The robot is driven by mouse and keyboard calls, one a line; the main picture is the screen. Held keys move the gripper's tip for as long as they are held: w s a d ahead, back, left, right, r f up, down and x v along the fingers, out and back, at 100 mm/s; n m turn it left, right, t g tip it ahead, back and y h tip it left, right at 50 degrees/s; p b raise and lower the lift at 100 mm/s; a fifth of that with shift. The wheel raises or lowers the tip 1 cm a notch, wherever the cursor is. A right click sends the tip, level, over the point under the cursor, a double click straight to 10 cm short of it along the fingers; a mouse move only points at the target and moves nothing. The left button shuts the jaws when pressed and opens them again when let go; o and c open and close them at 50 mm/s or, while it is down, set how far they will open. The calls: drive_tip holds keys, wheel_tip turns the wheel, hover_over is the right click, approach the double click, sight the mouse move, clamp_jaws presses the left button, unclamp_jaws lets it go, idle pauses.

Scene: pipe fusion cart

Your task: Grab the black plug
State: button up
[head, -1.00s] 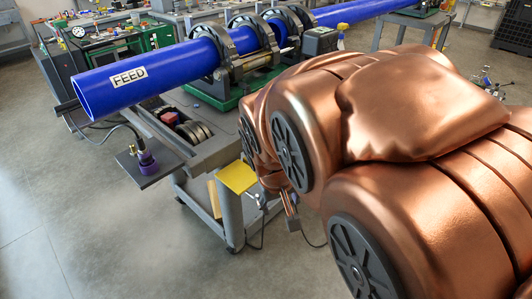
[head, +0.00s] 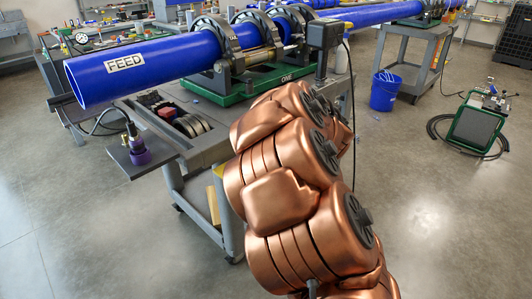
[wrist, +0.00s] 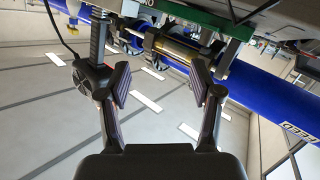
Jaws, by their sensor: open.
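In the wrist view, which is upside down, my gripper (wrist: 160,85) is open, with nothing between its pads. A black rounded part (wrist: 86,76) with a black cable and a ribbed stem shows beside the left finger. It may be the black plug; I cannot tell whether it touches the finger. In the head view my copper arm hides the gripper. A black cable (head: 351,100) hangs beside a dark box (head: 322,35) on a post at the cart's right end. No plug can be made out for sure there.
The blue FEED pipe (head: 150,65) lies in black clamp rings on the cart. A side shelf (head: 128,168) holds a purple fitting (head: 135,148). A blue bucket (head: 384,92) and a green unit (head: 474,130) stand right. The floor at front left is clear.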

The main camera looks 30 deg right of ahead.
drive_tip(key=a+f+n+t+y+b, duration=0.1)
drive_tip(key=a+f+y+b, duration=0.1)
drive_tip(key=f+y, duration=0.1)
drive_tip(key=w+a+f+n+t+y+b, duration=0.1)
drive_tip(key=a+f+y+b, duration=0.1)
drive_tip(key=f+y, duration=0.2)
drive_tip(key=w+a+f+n+t+y+b, duration=0.1)
drive_tip(key=a+f+y+b, duration=0.1)
drive_tip(key=f, duration=0.5)
drive_tip(key=shift+a+f+n+y, duration=0.25)
drive_tip(key=shift+n+y, duration=0.15)
drive_tip(key=shift+y, duration=0.4)
drive_tip(key=shift+d+b+x, duration=0.1)
drive_tip(key=shift+b+x, duration=0.05)
drive_tip(key=shift+x, duration=1.3)
drive_tip(key=shift+d+b+x, duration=0.15)
drive_tip(key=shift+x, duration=1.25)
drive_tip(key=shift+r, duration=0.15)
drive_tip(key=shift+c, duration=0.2)
clamp_jaws()
